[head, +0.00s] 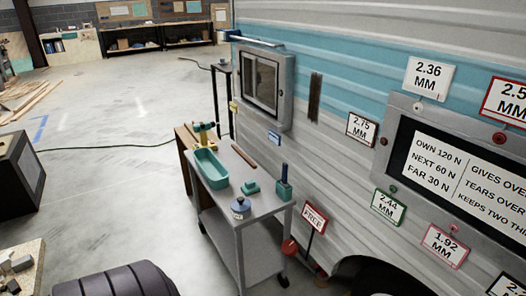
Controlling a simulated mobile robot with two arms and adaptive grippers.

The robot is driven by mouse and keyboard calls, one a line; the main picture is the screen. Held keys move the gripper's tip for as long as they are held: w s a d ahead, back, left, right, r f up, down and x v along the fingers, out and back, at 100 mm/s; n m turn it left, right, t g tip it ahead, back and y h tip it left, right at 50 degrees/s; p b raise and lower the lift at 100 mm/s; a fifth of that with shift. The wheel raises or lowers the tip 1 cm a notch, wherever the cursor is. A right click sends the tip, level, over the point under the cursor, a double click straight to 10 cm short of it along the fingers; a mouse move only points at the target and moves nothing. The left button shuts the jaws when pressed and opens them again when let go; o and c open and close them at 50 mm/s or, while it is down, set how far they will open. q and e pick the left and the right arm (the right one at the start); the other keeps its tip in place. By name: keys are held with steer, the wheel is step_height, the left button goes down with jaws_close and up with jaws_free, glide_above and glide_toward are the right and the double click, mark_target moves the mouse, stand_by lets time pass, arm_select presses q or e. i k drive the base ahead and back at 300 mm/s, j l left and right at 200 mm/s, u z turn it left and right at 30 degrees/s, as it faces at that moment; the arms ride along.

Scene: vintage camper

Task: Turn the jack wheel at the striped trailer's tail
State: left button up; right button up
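The striped trailer (335,45) fills the right side of the head view, with silver-white ribbed siding and a turquoise band. A small framed window (264,82) is set in its side towards the far end. A dark wheel arch (372,278) shows at the bottom edge. I cannot make out a jack wheel in this view. A red round knob (289,247) shows low beside the cart, below a red-framed sign (314,218); what it belongs to is unclear. Neither of my grippers is in view.
A dark box (18,180) stands at left. Cables cross the floor. The concrete floor (120,120) between is mostly clear.

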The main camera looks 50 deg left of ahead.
mark_target(290, 248)
steer(key=u, duration=1.35)
